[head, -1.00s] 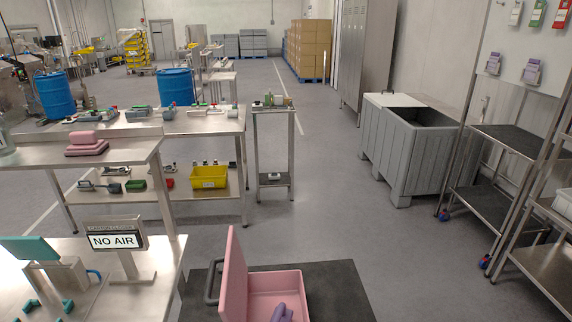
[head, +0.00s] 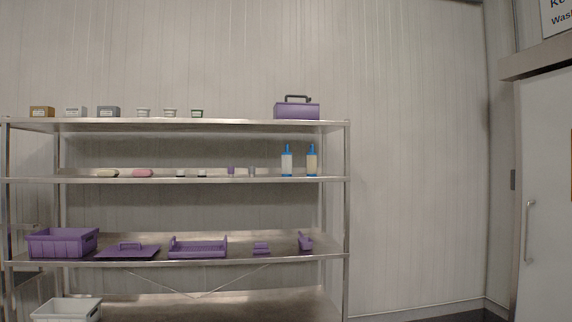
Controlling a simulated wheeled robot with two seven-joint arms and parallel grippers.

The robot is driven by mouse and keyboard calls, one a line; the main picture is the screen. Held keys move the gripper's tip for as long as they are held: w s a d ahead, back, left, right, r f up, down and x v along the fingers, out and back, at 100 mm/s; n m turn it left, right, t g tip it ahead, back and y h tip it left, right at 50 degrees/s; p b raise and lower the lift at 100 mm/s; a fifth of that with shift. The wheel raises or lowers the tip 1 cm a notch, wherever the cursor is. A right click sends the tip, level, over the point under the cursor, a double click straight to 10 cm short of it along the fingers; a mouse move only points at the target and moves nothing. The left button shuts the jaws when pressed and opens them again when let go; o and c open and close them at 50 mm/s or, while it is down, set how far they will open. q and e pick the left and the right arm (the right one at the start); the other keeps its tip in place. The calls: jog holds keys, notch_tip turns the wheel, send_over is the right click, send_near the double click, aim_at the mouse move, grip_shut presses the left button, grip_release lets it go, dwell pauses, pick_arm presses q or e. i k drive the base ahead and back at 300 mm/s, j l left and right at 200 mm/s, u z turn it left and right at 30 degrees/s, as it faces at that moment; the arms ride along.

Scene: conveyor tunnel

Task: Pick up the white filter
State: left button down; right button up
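I cannot make out a white filter for certain in the head view. Neither of my grippers shows in the head view.
A metal shelf unit (head: 200,260) stands against the wall with purple trays, a purple toolbox (head: 297,110), two blue-topped bottles (head: 286,162) and a white bin (head: 66,310). A white door (head: 545,200) is at the right. The wall between is bare.

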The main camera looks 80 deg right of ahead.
aim_at(287, 156)
jog(key=z, duration=2.8)
jog(key=i+l, duration=0.2)
jog(key=i, duration=0.5)
jog(key=i+l+z, duration=0.1)
jog(key=i, duration=0.65)
